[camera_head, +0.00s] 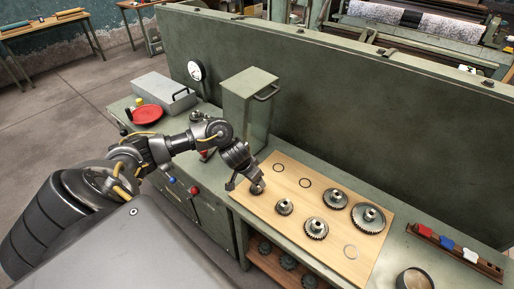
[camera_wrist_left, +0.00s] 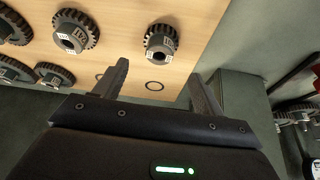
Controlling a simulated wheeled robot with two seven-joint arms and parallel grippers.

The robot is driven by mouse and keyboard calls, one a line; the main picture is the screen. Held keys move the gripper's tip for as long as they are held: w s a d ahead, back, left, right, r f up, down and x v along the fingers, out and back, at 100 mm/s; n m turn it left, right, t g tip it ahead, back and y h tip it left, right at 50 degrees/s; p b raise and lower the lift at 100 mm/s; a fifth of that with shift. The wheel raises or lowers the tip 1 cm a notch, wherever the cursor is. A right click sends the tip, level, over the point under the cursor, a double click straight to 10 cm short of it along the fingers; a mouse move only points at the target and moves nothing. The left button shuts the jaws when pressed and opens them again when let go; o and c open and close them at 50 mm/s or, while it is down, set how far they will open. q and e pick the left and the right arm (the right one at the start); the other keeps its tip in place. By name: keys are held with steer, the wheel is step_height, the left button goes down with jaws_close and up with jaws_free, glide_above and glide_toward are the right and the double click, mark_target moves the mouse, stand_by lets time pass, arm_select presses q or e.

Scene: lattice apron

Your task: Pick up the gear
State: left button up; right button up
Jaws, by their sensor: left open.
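Several dark toothed gears with grey hubs stand on a light wooden board (camera_head: 325,260). The smallest-looking gear (camera_head: 257,188) is at the board's left end, partly hidden by my left gripper (camera_head: 244,186); in the left wrist view this gear (camera_wrist_left: 160,42) lies beyond the fingertips, between their lines. My left gripper (camera_wrist_left: 158,72) is open, with nothing between its fingers. Another gear (camera_head: 285,207) is just right of it. Larger gears (camera_head: 317,229), (camera_head: 335,198) and (camera_head: 368,217) stand farther right. My right gripper is not in view.
Thin rings (camera_head: 278,167), (camera_head: 305,183) and (camera_head: 350,252) lie flat on the board. A green metal box (camera_head: 250,100) stands behind it, before a tall green panel (camera_head: 350,110). A wooden rack with coloured pieces (camera_head: 455,250) is at right. More gears (camera_head: 287,261) sit on a lower shelf.

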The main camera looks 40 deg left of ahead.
mark_target(257, 187)
arm_select(q)
steer(key=shift+s+x, duration=0.15)
steer(key=shift+x, duration=1.3)
steer(key=shift+s+x, duration=0.15)
steer(key=shift+x, duration=1.35)
steer(key=shift+d+f, duration=0.1)
steer(key=shift+c, duration=0.3)
steer(key=c, duration=1)
steer(key=shift+c, duration=1.3)
